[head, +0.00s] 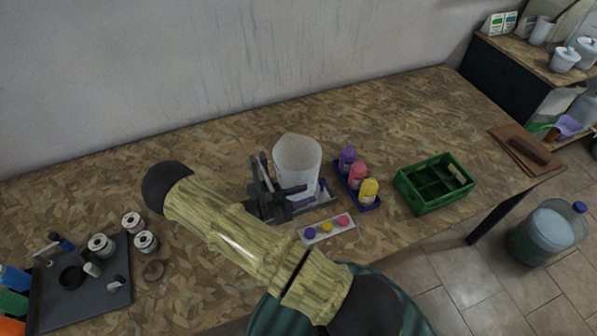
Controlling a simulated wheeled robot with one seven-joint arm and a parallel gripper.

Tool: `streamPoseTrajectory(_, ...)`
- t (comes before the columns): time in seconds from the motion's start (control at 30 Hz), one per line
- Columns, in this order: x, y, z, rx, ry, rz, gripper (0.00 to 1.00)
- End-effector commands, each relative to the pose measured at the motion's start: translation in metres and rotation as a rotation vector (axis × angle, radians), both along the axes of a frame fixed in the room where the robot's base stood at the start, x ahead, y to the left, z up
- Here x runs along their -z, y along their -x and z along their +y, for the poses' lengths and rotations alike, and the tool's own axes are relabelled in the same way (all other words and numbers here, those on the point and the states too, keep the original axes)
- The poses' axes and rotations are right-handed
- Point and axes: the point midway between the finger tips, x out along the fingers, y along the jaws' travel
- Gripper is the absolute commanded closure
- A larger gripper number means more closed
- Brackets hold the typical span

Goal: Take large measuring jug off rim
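The large measuring jug (298,160) is a translucent whitish vessel. It looks upright, at the middle of the table over a small grey tray (323,203). My gripper (297,197) is at the jug's near lower left side, its dark fingers pointing right across the jug's lower front. The gripper hides part of the jug's base and any handle on that side. I cannot tell whether the fingers touch the jug or close on part of it.
A blue tray (373,207) with purple, pink and yellow bottles stands right of the jug. A white strip (314,229) with coloured caps lies in front. A green crate (435,204) stands farther right. Spools and a dark tray (112,305) are left. The back left table is clear.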

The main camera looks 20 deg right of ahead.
Motion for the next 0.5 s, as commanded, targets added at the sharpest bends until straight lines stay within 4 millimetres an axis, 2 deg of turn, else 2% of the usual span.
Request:
streamPoseTrajectory(0.43, 0.0006, 0.0001, 0.0005, 0.0, 0.0, 0.0, 0.68)
streamPoseTrajectory(0.5, 0.0005, 0.0001, 0.0005, 0.0, 0.0, 0.0, 0.8)
